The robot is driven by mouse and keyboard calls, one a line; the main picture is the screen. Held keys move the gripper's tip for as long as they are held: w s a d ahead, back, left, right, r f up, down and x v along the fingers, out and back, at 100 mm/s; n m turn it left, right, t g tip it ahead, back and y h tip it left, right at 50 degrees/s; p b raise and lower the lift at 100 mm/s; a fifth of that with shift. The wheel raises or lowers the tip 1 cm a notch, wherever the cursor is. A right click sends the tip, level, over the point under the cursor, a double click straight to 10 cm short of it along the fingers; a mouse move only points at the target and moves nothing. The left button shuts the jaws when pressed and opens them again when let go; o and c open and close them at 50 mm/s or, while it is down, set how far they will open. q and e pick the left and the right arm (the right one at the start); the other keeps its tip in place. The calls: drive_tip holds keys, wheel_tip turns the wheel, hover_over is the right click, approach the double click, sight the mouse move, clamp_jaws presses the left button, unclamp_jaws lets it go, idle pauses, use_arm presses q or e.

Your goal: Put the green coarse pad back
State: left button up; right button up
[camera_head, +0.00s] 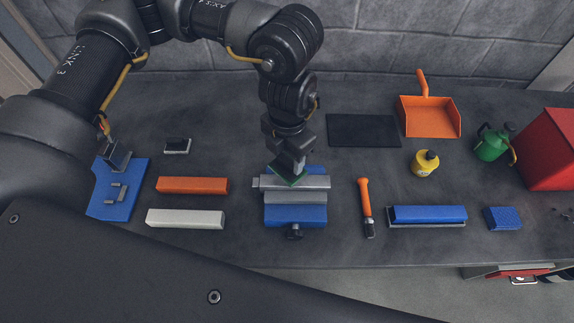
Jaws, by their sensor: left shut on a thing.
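My left gripper (289,163) reaches down over the middle of the bench and is shut on the green coarse pad (294,181). Only a thin green edge of the pad shows beneath the gripper; the gripper hides most of it. The pad is at the back part of a blue vise (295,215) with grey jaws (296,197). I cannot tell whether the pad touches the grey jaw. My right gripper is not in view.
A blue stand (103,208) with small grey parts is left. Orange (192,185) and white (185,219) bars lie near it, with a small black block (177,145) behind. An orange-handled tool (366,205), blue bar (429,215) and yellow can (425,163) are right.

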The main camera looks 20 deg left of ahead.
use_arm(q)
drive_tip(key=shift+a+f+m, duration=0.1)
drive_tip(key=shift+a+m, duration=0.3)
drive_tip(key=shift+m, duration=0.4)
drive_tip(key=s+a+m+b, duration=0.1)
drive_tip(key=a+m, duration=0.2)
drive_tip(key=m, duration=0.6)
drive_tip(key=s+a+m+b, duration=0.1)
drive_tip(key=a+m, duration=0.3)
drive_tip(key=m, duration=0.5)
drive_tip(key=a+f+m+b, duration=0.1)
drive_tip(key=a+m, duration=0.3)
drive_tip(key=m, duration=0.6)
drive_tip(key=shift+s+a, duration=0.2)
drive_tip(key=shift+s, duration=0.2)
